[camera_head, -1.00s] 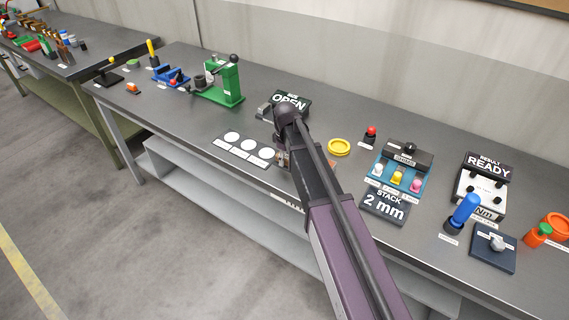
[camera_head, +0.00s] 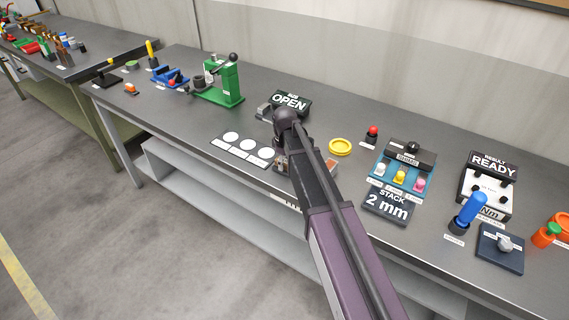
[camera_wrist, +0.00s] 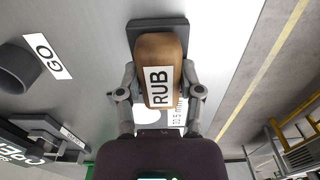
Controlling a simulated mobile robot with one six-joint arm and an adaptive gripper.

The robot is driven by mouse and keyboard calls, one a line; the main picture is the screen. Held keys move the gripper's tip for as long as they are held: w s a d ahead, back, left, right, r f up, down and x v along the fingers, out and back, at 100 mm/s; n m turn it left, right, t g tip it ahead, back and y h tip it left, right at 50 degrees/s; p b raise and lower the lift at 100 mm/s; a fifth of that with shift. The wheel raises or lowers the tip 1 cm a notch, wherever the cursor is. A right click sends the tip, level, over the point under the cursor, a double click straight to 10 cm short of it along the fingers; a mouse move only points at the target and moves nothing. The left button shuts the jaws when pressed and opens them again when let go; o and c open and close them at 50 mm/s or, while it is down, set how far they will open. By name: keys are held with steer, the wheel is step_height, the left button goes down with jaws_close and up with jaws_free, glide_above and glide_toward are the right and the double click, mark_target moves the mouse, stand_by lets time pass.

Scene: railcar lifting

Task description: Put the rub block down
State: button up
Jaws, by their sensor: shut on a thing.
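The rub block (camera_wrist: 159,50) is a brown block with a dark plate at its far end and a white "RUB" label. In the wrist view it sits between the two fingers of my gripper (camera_wrist: 157,88), which is shut on it. Table surface and part of a white disc show behind the block; I cannot tell whether it touches the table. In the head view my arm hides the block and most of the gripper, which is over the workbench (camera_head: 190,125) near the card with white circles (camera_head: 243,149).
An "OPEN" sign device (camera_head: 288,103) stands behind my arm. A green press (camera_head: 222,84) is at the left. Bare bench lies left of the circle card.

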mark_target(285, 161)
steer(key=shift+f, duration=0.15)
steer(key=o, duration=1)
step_height(285, 161, up, 12)
steer(key=p, duration=1.2)
steer(key=shift+s, duration=0.1)
steer(key=s+d+m, duration=0.5)
steer(key=s+d, duration=0.2)
steer(key=s, duration=0.3)
steer(key=s+d+m, duration=0.6)
steer(key=s+d, duration=0.2)
steer(key=s, duration=0.3)
steer(key=shift+s, duration=0.25)
